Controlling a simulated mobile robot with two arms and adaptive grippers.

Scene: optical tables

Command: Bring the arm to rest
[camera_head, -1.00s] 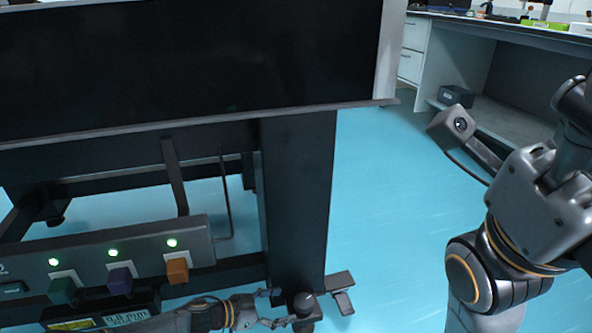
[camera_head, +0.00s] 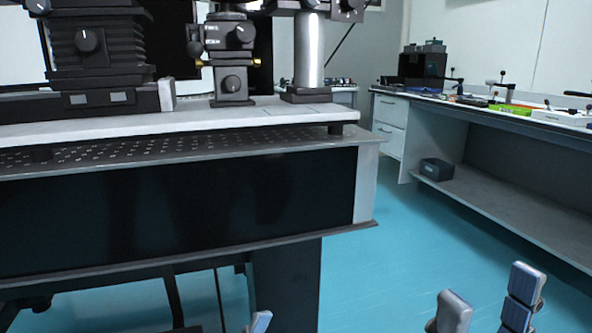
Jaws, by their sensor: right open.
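My right gripper (camera_head: 488,305) shows at the bottom right of the head view. Its two grey fingers stand apart and upright with nothing between them, over the blue floor. The rest of the right arm is below the picture. A single grey fingertip (camera_head: 260,322) pokes up at the bottom edge, left of the right gripper and in front of the table's dark leg. It seems to belong to my left gripper, whose jaws are cut off by the frame.
An optical table (camera_head: 362,195) with a dark side panel fills the left and carries black optical mounts (camera_head: 228,75). A bench (camera_head: 480,119) with several items on it runs along the right, with a dark box (camera_head: 436,169) on its shelf. Open blue floor (camera_head: 400,255) lies between.

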